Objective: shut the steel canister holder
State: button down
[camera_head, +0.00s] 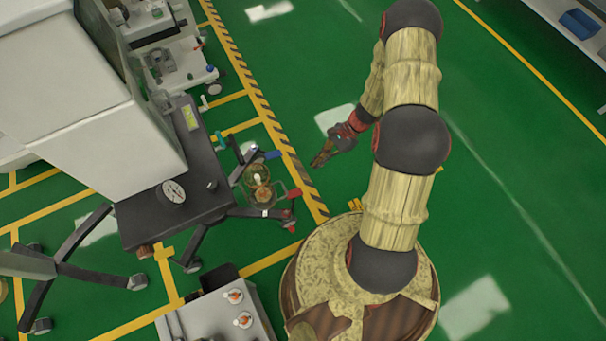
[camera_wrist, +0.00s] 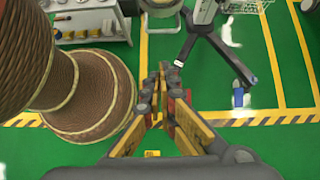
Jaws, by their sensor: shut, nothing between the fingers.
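The canister holder (camera_head: 259,184) shows in the head view at the side of the dark cart, as a clear round canister in a thin metal frame. A red-ended part (camera_head: 293,193) sticks out on its right. Whether the holder is open or shut is too small to tell. In the wrist view, only part of a round steel piece (camera_wrist: 160,8) shows at the top edge, probably the holder. My gripper (camera_head: 317,163) is shut and empty, to the right of the holder and apart from it. Its closed fingers (camera_wrist: 167,75) point toward the cart's legs in the wrist view.
The dark cart (camera_head: 150,212) carries a large white cabinet and a round gauge (camera_head: 173,191). Its black legs (camera_wrist: 215,45) spread over the floor. A grey unit with small dials (camera_head: 222,312) stands at the bottom. Green floor (camera_head: 500,200) is open to the right.

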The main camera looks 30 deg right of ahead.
jog(key=a+r+b+x, duration=0.1)
jog(key=b+x, duration=0.3)
jog(key=x, duration=0.9)
jog(key=shift+a+r, duration=0.35)
jog(key=shift+a, duration=0.05)
jog(key=shift+a, duration=0.1)
